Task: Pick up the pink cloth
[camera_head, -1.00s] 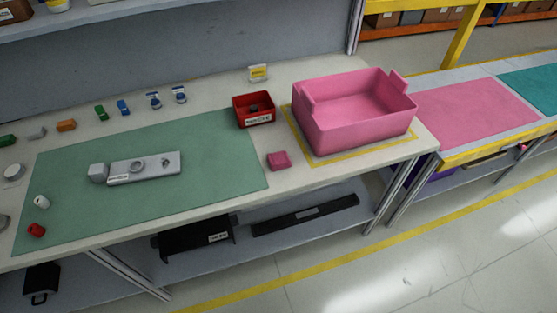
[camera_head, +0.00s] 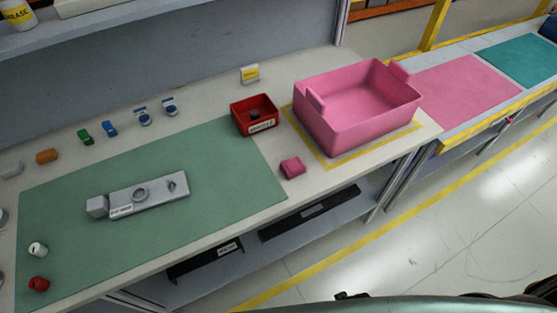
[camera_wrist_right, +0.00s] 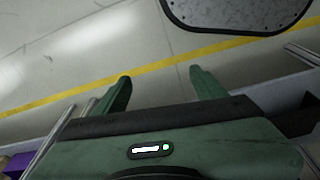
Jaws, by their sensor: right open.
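The pink cloth (camera_head: 292,168) is a small folded pad on the white workbench, near its front edge. It lies just right of the green mat (camera_head: 230,200) and in front of the pink bin. My right gripper (camera_wrist_right: 162,88) shows in the right wrist view with its two green fingers spread apart and nothing between them. It is over the floor, and the cloth does not show in that view. My left gripper is not in any view.
The pink bin (camera_head: 357,140) stands inside a yellow outline, with a small red bin (camera_head: 253,130) beside it. A grey fixture (camera_head: 160,195) lies on the mat. Several small parts line the back. A lower shelf (camera_head: 170,287) runs under the bench.

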